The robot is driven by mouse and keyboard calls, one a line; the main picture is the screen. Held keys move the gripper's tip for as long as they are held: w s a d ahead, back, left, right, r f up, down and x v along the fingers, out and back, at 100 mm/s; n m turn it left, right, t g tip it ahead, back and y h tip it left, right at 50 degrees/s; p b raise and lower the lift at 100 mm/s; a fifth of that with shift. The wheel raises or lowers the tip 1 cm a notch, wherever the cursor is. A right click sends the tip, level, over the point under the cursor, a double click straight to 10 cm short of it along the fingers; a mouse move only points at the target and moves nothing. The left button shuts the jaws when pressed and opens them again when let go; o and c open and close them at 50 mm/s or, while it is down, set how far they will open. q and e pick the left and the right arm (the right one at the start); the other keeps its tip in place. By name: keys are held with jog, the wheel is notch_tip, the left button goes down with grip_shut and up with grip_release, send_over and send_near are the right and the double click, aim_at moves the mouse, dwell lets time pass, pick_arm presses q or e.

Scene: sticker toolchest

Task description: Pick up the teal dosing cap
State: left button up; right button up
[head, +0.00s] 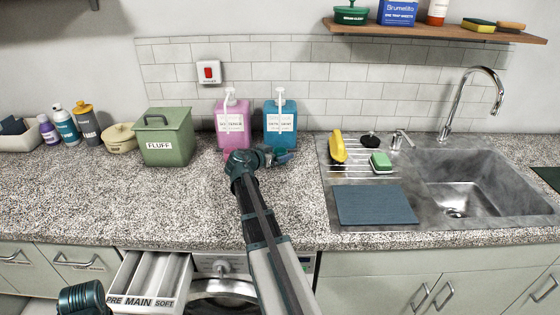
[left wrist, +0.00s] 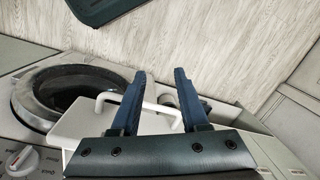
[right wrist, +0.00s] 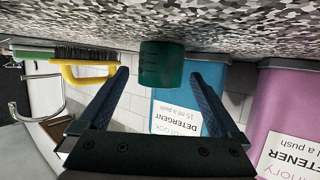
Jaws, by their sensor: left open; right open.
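The teal dosing cap (right wrist: 162,65) stands on the counter in front of the blue detergent bottle (head: 280,124); the right wrist view shows it upside down, with marks on its side. In the head view I cannot make it out apart from my right gripper (head: 284,157). In the right wrist view my right gripper (right wrist: 160,76) is open, and the cap shows between its fingertips, seemingly a little beyond them and not held. My left gripper (left wrist: 160,74) is open and empty, low by the open detergent drawer (head: 150,280).
A pink softener bottle (head: 232,127) stands left of the detergent bottle, and a green FLUFF box (head: 165,137) further left. The sink (head: 470,185) and its rack, with a yellow brush (head: 338,147), lie to the right. The front counter is largely clear.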

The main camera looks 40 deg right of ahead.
jog(key=c, duration=1.4)
jog(key=shift+r, duration=0.1)
jog(key=shift+r+p, duration=0.75)
jog(key=shift+p, duration=0.1)
jog(key=shift+s+a+r+p, duration=0.1)
jog(key=shift+s+r+p, duration=0.05)
jog(key=shift+r+p, duration=0.5)
jog(key=shift+s+a+r+p, duration=0.1)
jog(key=shift+r+p, duration=0.5)
jog(key=s+a, duration=0.7)
jog(key=s+a+r+p, duration=0.1)
jog(key=s+a, duration=0.2)
jog(key=a, duration=0.1)
jog(key=shift+s, duration=0.35)
jog(key=shift+a+f, duration=0.1)
jog(key=shift+a, duration=0.05)
